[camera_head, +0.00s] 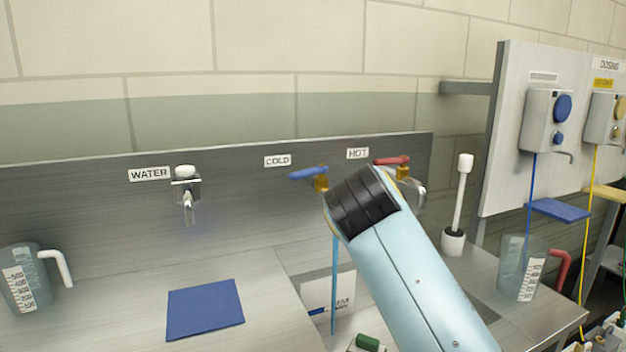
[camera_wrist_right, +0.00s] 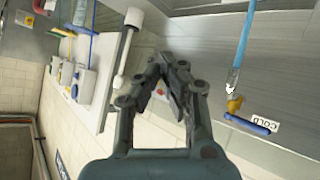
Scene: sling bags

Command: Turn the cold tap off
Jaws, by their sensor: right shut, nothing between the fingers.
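The cold tap's blue lever (camera_head: 308,174) sits on a brass body (camera_head: 321,184) under the COLD label (camera_head: 277,161) and points left. A thin blue stream (camera_head: 335,282) runs down below this tap. In the right wrist view the picture is turned over; the blue lever (camera_wrist_right: 250,125), brass body (camera_wrist_right: 234,104) and blue stream (camera_wrist_right: 245,48) show at the right. My right gripper (camera_wrist_right: 168,62) is shut and empty, apart from the lever. In the head view my right arm hides its gripper and the cold spout. My left gripper is not in view.
The hot tap's red lever (camera_head: 391,160) is close to the right of the cold tap, behind my arm. A white brush (camera_head: 457,205) stands in a holder further right. A jug (camera_head: 519,268) is at the right and another jug (camera_head: 22,280) at the left. A blue mat (camera_head: 205,310) lies on the counter.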

